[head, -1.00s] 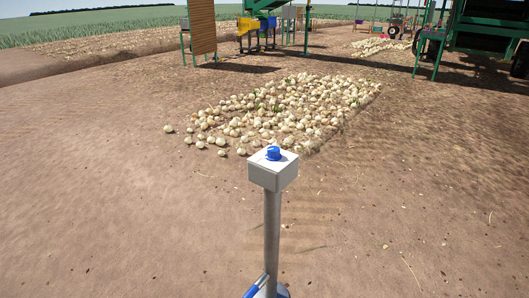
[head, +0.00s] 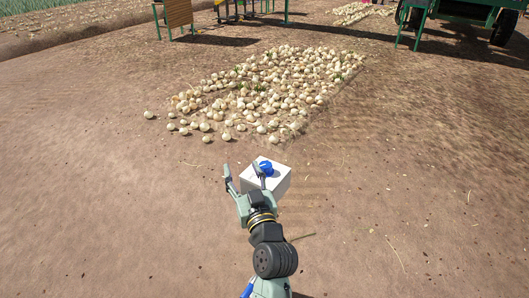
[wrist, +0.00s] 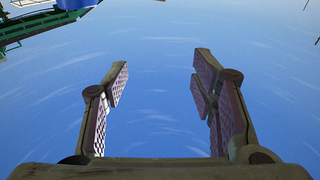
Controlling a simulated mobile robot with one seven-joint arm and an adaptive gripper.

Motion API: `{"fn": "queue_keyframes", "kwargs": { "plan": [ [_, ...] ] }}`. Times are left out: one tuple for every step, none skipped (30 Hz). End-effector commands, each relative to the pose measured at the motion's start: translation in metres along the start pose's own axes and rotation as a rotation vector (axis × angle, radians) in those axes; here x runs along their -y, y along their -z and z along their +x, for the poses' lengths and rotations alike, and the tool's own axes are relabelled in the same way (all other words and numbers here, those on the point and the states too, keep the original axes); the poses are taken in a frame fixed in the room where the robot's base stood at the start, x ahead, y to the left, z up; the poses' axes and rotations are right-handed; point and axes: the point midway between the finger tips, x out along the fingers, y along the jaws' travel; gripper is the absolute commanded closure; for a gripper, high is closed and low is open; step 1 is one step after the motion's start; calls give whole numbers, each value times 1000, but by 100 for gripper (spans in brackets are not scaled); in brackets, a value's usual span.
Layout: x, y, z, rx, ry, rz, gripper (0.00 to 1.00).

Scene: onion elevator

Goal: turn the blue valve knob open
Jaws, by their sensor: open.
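The blue valve knob (head: 266,168) sits on top of a white box (head: 279,184) in the head view. My gripper (head: 242,172) is raised in front of the box, with its two fingers apart and pointing up and away. The right finger overlaps the knob's left edge in the picture; I cannot tell whether they touch. The wrist view shows the open fingers (wrist: 158,85) with nothing between them but blue sky. My arm hides the post under the box.
A wide heap of onions (head: 262,92) lies on bare soil beyond the box. A wooden board (head: 179,12) and green machinery (head: 465,12) stand at the back. The soil on both sides of the box is clear.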

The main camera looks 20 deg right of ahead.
Motion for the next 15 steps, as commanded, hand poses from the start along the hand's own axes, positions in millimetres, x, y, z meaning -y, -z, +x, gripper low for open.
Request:
{"fn": "queue_keyframes", "kwargs": {
  "plan": [
    [-28,-12,-15,49,-46,3,48],
    [-40,-19,-22,70,-64,3,48],
    [-52,-28,-30,93,-82,5,48],
    [-59,-32,-35,106,-94,4,48],
    [-64,-36,-39,115,-102,5,48],
    [-69,-39,-42,124,-109,7,48],
    [-71,-41,-43,129,-113,8,48],
    [-73,-42,-42,131,-115,8,48],
    [-74,-43,-39,133,-115,8,48],
    [-75,-43,-35,133,-115,8,48],
    [-75,-43,-31,132,-115,7,48],
    [-75,-43,-24,133,-114,8,48],
    [-75,-43,-19,132,-113,7,48],
    [-76,-44,-13,131,-113,7,48],
    [-77,-44,-5,131,-113,8,48]
  ]
}}
